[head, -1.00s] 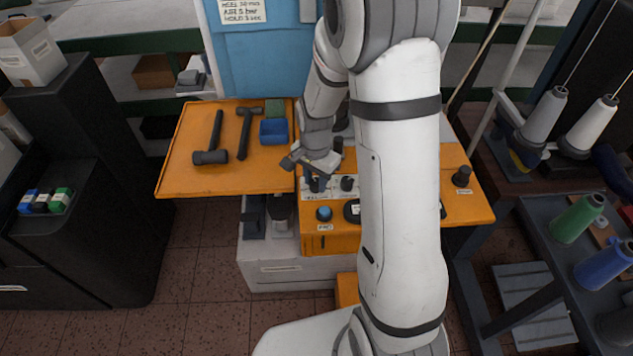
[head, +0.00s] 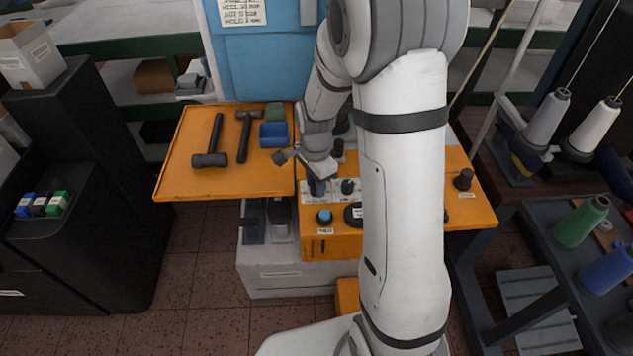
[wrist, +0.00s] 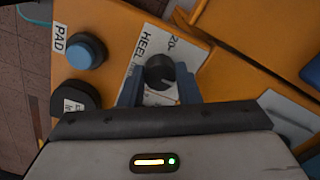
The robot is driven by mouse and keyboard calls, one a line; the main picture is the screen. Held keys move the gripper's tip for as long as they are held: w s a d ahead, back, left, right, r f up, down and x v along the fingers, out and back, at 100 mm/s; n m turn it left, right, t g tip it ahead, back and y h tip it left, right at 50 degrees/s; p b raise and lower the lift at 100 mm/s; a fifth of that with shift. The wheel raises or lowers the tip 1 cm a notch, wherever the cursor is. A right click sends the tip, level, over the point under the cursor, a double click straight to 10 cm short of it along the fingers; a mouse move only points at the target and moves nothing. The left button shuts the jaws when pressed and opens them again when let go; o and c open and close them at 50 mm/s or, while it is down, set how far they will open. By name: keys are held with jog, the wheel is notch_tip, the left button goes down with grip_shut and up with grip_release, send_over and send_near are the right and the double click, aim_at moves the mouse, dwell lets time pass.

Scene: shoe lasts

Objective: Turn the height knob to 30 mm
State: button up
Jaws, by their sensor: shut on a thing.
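A dark round knob (wrist: 160,72) sits between my fingers in the wrist view, with a pale pointer line on its top. A white label (wrist: 150,45) beside it shows "HEEL" and "20-"; the rest is hidden by the knob and fingers. My gripper (wrist: 160,88) is shut on this knob, one finger on each side. In the head view my gripper (head: 317,178) is over the orange control panel (head: 340,245), with the knob mostly hidden under it. The pointer's scale reading cannot be told.
A blue button (wrist: 86,51) labelled "PAD" and a dark round button (wrist: 75,96) are left of the knob. Another dark knob (head: 347,186) stands close on its right in the head view.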

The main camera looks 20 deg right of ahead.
jog(key=o, duration=1)
jog(key=shift+r, duration=0.1)
notch_tip(320, 180, up, 7)
jog(key=shift+r, duration=0.35)
